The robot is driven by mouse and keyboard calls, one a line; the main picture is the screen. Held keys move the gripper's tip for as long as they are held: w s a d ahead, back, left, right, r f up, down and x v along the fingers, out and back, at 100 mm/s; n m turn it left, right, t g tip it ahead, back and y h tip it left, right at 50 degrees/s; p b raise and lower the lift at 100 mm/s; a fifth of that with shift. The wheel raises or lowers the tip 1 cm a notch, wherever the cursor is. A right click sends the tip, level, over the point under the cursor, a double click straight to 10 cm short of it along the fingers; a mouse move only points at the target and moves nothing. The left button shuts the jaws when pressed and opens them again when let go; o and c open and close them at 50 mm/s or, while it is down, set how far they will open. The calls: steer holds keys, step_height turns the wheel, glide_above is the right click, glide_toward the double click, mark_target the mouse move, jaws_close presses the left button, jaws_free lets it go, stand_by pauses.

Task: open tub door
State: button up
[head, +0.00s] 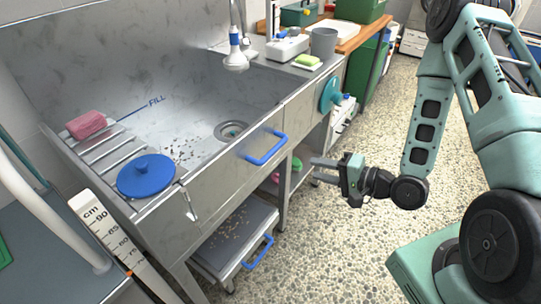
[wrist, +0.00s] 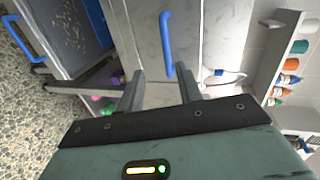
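The grey metal tub (head: 222,92) stands at the left in the head view. Its front door panel (head: 225,165) is upright and looks shut, with a blue bar handle (head: 265,150) near its right end. The handle also shows upright in the wrist view (wrist: 167,42), above the fingertips. My gripper (head: 316,169) is in front and to the right of the handle, over the floor. Its two fingers are apart with nothing between them, also in the wrist view (wrist: 158,80). It does not touch the handle.
A lower tray (head: 235,235) with another blue handle (head: 259,253) is under the tub. A blue lid (head: 146,175) and a pink sponge (head: 86,125) lie on the tub's left rack. A teal disc (head: 329,95) is on the right front. Speckled floor (head: 350,240) is clear.

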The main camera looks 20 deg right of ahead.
steer(key=m, duration=0.1)
steer(key=b, duration=0.6)
glide_toward(273, 154)
steer(key=shift+t, duration=0.4)
steer(key=x, duration=0.3)
steer(key=p+x, duration=0.1)
steer(key=x, duration=0.6)
steer(key=shift+w+a+f+p, duration=0.15)
steer(key=shift+a+f+p, duration=0.2)
jaws_close()
